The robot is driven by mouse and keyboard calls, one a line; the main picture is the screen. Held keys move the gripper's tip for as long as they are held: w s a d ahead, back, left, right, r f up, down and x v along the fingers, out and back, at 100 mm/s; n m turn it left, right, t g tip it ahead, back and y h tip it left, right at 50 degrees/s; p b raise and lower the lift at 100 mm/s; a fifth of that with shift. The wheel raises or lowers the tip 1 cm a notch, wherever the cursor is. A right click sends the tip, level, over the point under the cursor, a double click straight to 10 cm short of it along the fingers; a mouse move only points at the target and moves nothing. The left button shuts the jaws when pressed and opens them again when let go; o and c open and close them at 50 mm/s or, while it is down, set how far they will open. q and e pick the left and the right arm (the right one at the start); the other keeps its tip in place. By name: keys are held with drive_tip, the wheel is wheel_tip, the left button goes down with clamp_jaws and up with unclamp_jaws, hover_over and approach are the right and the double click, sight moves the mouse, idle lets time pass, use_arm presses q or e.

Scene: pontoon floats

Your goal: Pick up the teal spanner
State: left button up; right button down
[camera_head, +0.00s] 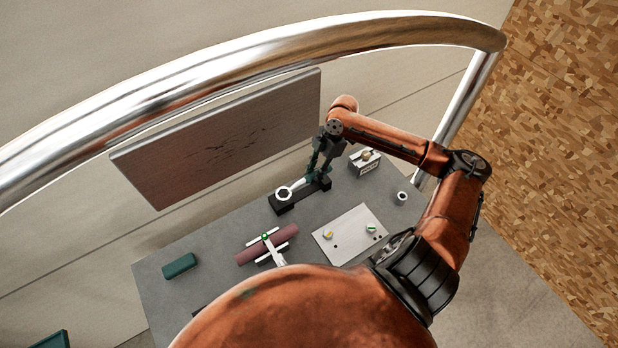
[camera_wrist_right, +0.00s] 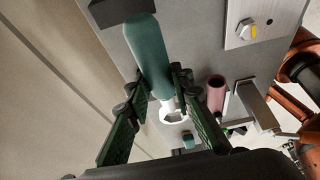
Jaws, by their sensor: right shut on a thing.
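The teal spanner has a teal handle (camera_wrist_right: 150,60) and a pale metal ring end (camera_wrist_right: 174,117). In the head view its ring end (camera_head: 284,193) shows over a dark rest (camera_head: 281,208) on the grey table, with the handle mostly hidden by the gripper. My right gripper (camera_head: 318,172) reaches down over the spanner. In the wrist view its green fingers (camera_wrist_right: 160,88) are on both sides of the handle near the ring end, shut on it. I cannot tell whether the spanner touches its rest. My left gripper is not in view.
A dark red cylinder (camera_head: 248,254) with a metal bracket and a light plate (camera_head: 345,243) with knobs lie in front. A small box (camera_head: 364,160), a small cylinder (camera_head: 402,197) and a teal box (camera_head: 180,265) stand on the table. A grey board (camera_head: 220,140) and metal rail (camera_head: 250,45) are behind.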

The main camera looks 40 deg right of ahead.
drive_tip(key=s+r, duration=0.7)
drive_tip(key=s, duration=0.4)
drive_tip(key=shift+s+d+b, duration=0.2)
drive_tip(key=shift+d+b, duration=0.05)
drive_tip(key=shift+b, duration=0.1)
drive_tip(key=c, duration=2.3)
unclamp_jaws()
clamp_jaws()
